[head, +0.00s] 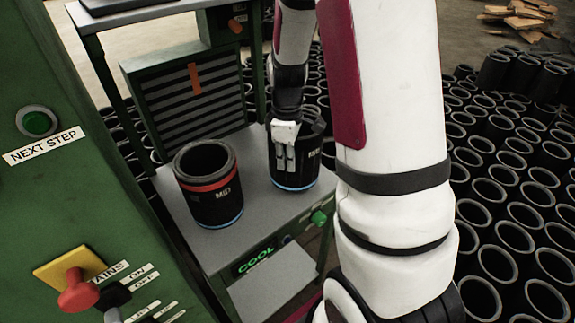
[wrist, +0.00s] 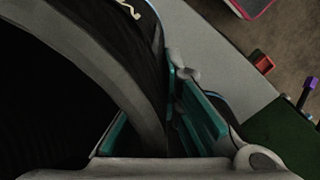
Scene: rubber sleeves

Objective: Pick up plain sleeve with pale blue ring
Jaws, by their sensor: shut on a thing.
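The sleeve with the pale blue ring (head: 306,171) is black and stands upright at the right of the grey table top, its blue ring at the base. It has pale lettering on its side. My gripper (head: 285,158) is at its near left side, shut on its wall. In the wrist view the sleeve's grey rim (wrist: 125,92) and dark opening fill the left, with teal finger pads (wrist: 200,115) against the wall. The base looks at table level; I cannot tell whether it touches.
A second black sleeve (head: 213,207) with a red upper ring, blue base ring and "MID" stands to the left on the table (head: 240,238). A green panel (head: 75,190) with buttons is at left. Many black sleeves (head: 505,210) crowd the floor at right. My arm covers the middle.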

